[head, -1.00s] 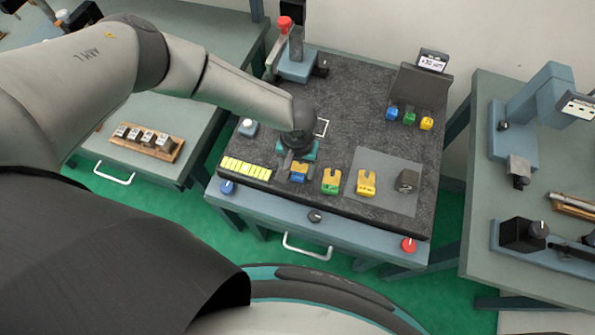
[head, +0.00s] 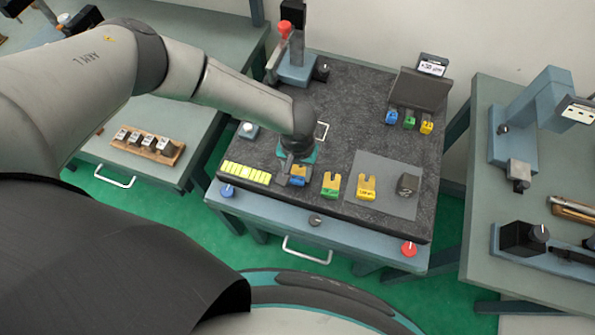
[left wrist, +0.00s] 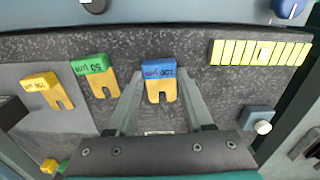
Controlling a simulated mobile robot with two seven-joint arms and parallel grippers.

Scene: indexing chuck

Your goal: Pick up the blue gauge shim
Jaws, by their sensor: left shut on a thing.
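The blue gauge shim (head: 298,181) has a blue end and a yellow forked end. It lies at the front of the dark granite plate, and it also shows in the left wrist view (left wrist: 160,72), upside down. My left gripper (left wrist: 160,80) is shut on it, one finger along each side. In the head view the left gripper (head: 297,163) is over the fork end, and my wrist hides its upper part. I cannot tell any lift off the plate. My right gripper is in neither view.
A green shim (head: 330,191) and a yellow shim (head: 366,193) lie to the right, the yellow one on a grey mat (head: 385,165) with a dark block (head: 407,184). A yellow-green strip (head: 246,172) lies left. Small coloured blocks (head: 409,122) stand behind, before a dark stand.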

